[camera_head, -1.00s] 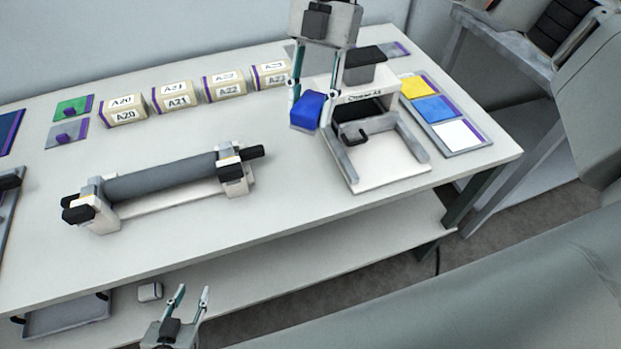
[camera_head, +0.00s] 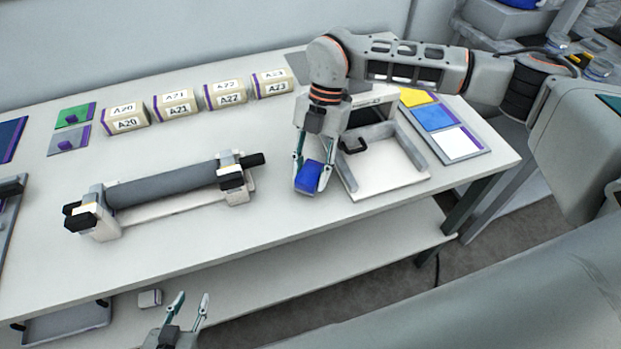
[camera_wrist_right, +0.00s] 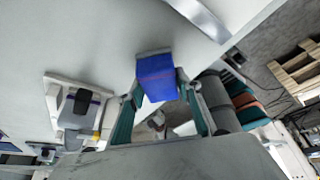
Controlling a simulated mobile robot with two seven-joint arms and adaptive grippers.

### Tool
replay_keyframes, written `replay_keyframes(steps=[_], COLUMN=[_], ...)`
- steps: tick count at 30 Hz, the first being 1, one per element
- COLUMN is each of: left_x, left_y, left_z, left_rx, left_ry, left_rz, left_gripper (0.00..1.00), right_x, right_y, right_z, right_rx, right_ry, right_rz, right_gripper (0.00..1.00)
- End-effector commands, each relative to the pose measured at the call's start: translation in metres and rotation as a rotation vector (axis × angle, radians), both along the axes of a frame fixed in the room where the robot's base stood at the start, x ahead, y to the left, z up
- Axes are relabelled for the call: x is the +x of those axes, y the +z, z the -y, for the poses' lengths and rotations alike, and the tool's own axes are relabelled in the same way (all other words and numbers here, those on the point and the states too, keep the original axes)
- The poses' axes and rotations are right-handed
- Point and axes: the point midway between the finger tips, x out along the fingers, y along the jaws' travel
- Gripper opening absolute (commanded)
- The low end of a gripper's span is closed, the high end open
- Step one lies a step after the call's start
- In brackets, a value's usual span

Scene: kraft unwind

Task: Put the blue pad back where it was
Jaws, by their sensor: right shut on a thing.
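The blue pad (camera_head: 308,178) is a small block with a grey underside, held between the fingers of my right gripper (camera_head: 312,172). It hangs over the table just left of the white frame stand's front. In the right wrist view the pad (camera_wrist_right: 157,77) sits between the fingertips, with the tabletop beyond. My left gripper (camera_head: 188,308) is open and empty at the bottom of the head view, in front of the table. A flat board (camera_head: 470,152) at the table's right carries yellow, blue and white patches; the blue patch (camera_head: 434,117) is in the middle.
The white frame stand (camera_head: 385,180) stands right beside the pad. A grey roller on a cradle (camera_head: 165,182) lies to the left. Several labelled boxes (camera_head: 173,104) line the back. The table's front middle is clear.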

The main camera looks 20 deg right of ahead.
Motion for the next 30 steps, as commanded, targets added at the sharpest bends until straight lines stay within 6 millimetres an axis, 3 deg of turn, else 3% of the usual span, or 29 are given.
replay_keyframes(steps=[6,15,16,18,30], left_x=[0.0,0.0,0.001,0.001,0.001], left_y=[0.001,0.002,0.002,0.002,0.002], left_z=[0.0,0.0,0.0,0.0,0.0], left_rx=[0.0,0.0,0.0,0.0,0.0], left_ry=[0.0,0.001,0.0,0.0,0.0], left_rz=[0.0,0.002,0.003,0.003,0.003], left_gripper=[0.33,0.33,0.33,0.33,0.33], right_x=[0.0,0.0,0.0,0.0,0.002], right_y=[-0.028,-0.029,-0.029,-0.029,-0.024], right_z=[0.0,0.0,0.0,0.0,0.001], right_rx=[0.0,0.0,0.0,0.0,0.0], right_ry=[-0.001,0.0,0.0,0.0,0.0], right_rz=[-0.001,0.0,0.0,0.0,0.001], right_gripper=[0.14,0.14,0.39,0.51,0.51])
